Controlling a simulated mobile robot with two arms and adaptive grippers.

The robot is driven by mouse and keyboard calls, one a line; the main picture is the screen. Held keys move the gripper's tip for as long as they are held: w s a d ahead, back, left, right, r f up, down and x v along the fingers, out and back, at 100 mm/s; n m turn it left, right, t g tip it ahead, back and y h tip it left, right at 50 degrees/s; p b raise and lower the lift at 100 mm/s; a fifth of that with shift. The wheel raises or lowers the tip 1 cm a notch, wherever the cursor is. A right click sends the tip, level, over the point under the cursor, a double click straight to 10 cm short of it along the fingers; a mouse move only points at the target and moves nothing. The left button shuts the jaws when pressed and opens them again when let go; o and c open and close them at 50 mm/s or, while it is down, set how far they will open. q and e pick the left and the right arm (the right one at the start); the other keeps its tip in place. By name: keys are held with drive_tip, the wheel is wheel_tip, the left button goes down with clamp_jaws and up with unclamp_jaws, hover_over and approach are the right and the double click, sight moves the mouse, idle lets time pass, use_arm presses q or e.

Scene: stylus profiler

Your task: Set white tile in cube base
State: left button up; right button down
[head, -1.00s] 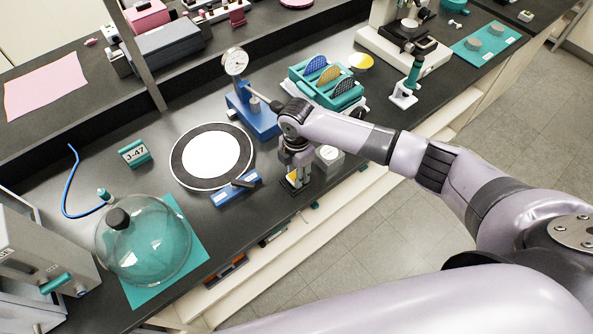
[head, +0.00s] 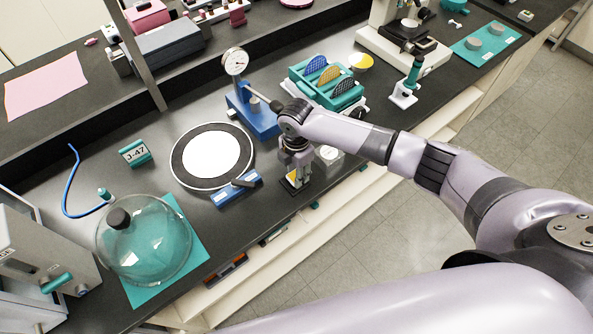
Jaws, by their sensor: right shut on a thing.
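My right gripper (head: 295,177) points down over the front edge of the dark bench. A small pale block with a round top (head: 329,157), possibly the cube base, stands just right of the gripper, partly hidden by my arm. My left gripper is not in view.
Behind stand a blue dial gauge stand (head: 253,117) and a teal rack of discs (head: 325,85). A glass dome (head: 145,245) sits front left.

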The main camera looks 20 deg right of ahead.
drive_tip(key=shift+f, duration=0.2)
drive_tip(key=shift+f, duration=0.25)
drive_tip(key=shift+r, duration=0.2)
drive_tip(key=shift+r, duration=0.55)
drive_tip(key=c, duration=1.7)
unclamp_jaws()
clamp_jaws()
